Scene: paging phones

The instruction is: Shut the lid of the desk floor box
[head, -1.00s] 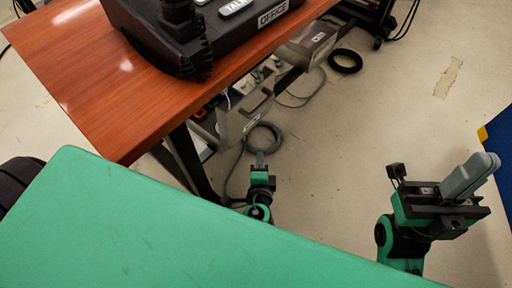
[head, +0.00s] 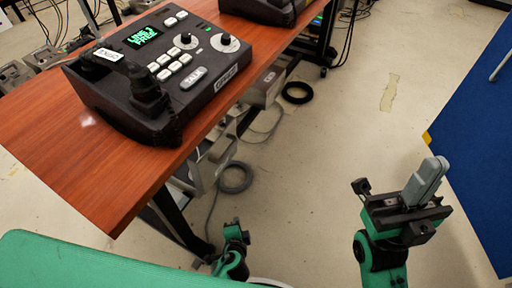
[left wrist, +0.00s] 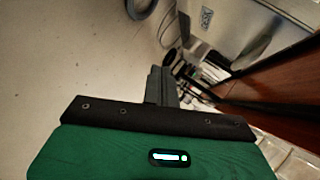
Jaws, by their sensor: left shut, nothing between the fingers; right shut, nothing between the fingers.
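A grey box (head: 219,152) is under the near part of the wooden desk, mostly hidden by the desk top in the head view. In the left wrist view a grey panel of a box (left wrist: 235,22) with a printed label fills the upper right, with small pale and dark items beside it. I cannot tell how far its lid stands open. My left gripper (head: 236,222) is low beside the desk leg, shut and empty; its fingers (left wrist: 160,84) point towards the box, apparently apart from it. My right gripper (head: 430,180) is shut and empty over open floor.
The wooden desk (head: 60,150) carries a black paging phone (head: 160,70); a second one (head: 265,8) is behind. A grey cable coil (head: 235,178) and a black ring (head: 297,93) lie on the floor. A blue panel (head: 480,130) is at right; the middle floor is clear.

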